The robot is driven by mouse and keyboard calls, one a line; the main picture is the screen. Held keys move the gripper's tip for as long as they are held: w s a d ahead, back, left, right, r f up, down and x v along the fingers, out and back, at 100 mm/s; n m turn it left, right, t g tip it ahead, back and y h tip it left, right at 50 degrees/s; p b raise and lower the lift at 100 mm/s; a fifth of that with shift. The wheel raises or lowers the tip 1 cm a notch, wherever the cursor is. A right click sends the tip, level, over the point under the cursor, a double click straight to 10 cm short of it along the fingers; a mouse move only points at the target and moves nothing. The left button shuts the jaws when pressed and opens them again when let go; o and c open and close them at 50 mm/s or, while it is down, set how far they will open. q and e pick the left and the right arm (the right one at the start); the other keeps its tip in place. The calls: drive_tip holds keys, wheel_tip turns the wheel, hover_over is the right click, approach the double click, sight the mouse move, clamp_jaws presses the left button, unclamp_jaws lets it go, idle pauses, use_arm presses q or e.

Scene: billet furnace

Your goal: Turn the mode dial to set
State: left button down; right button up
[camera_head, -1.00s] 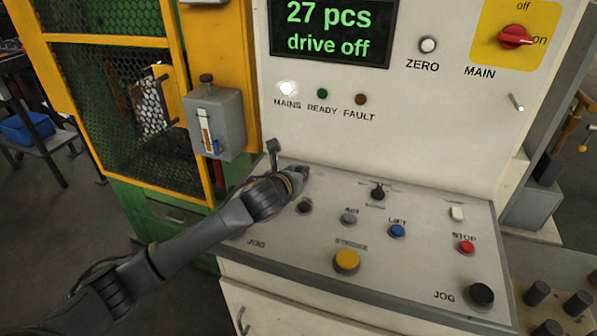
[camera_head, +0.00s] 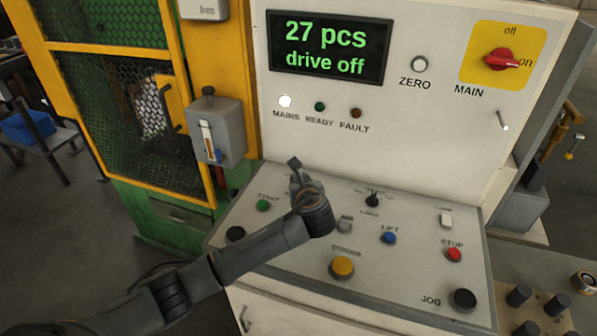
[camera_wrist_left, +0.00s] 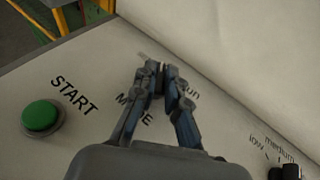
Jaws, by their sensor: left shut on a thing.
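The word MODE (camera_wrist_left: 133,110) is printed on the sloping desk in the left wrist view, partly covered by my left gripper (camera_wrist_left: 158,80). The fingers are closed together over the spot above this word, shut on the mode dial. The dial itself is hidden by the fingers, so its setting cannot be read. A "run" label (camera_wrist_left: 190,92) shows just right of the fingers. In the head view, my left gripper (camera_head: 298,183) is at the back left of the desk. My right gripper is not in view.
The green START button (camera_head: 263,206) is left of my gripper; it also shows in the left wrist view (camera_wrist_left: 42,117). The black load selector (camera_head: 372,200) is to the right. The blue LIFT (camera_head: 389,238), yellow (camera_head: 342,267) and red STOP (camera_head: 454,255) buttons are farther right and forward.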

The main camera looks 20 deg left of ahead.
use_arm(q)
drive_tip(key=shift+d+n+g+y+p, duration=0.2)
drive_tip(key=shift+n+g+y+p, duration=0.25)
drive_tip(key=shift+n+y, duration=0.3)
drive_tip(key=shift+w+n+g+y, duration=0.1)
drive_tip(key=shift+n+g+y, duration=0.55)
drive_tip(key=shift+n+y, duration=0.15)
drive_tip(key=shift+f+n, duration=0.1)
drive_tip(key=shift+n, duration=0.15)
drive_tip(key=c, duration=1.4)
unclamp_jaws()
drive_tip(key=v, duration=1.2)
drive_tip(key=shift+w+d, duration=0.1)
